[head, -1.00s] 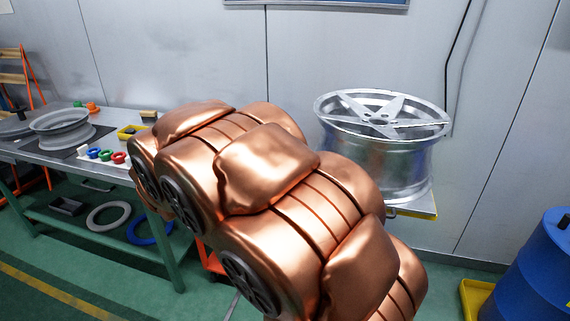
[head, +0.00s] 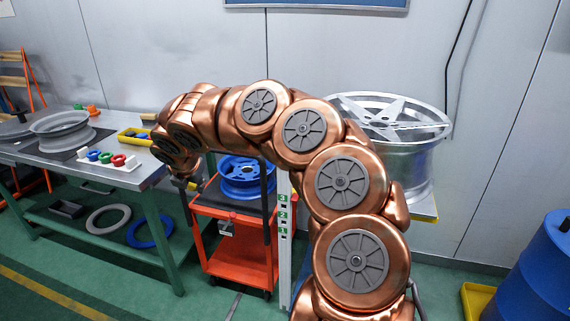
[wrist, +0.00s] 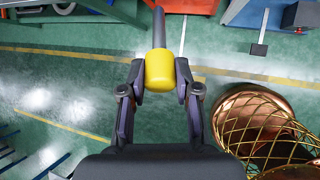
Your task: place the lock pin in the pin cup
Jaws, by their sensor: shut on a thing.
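In the wrist view my gripper (wrist: 159,85) is shut on the lock pin (wrist: 159,70), which has a yellow head and a dark grey shaft pointing away from the gripper. The pin is held in the air above the green floor. In the head view my gripper (head: 186,184) hangs at the end of my arched arm, between the workbench and the orange trolley. The pin cannot be made out there. I cannot pick out the pin cup for certain in either view.
An orange trolley (head: 238,258) carries a blue wheel (head: 243,180). The workbench (head: 150,178) at left holds a silver wheel (head: 62,130), a yellow bin (head: 127,137) and coloured rings on a white holder (head: 122,169). A large silver wheel (head: 400,150) stands behind my arm.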

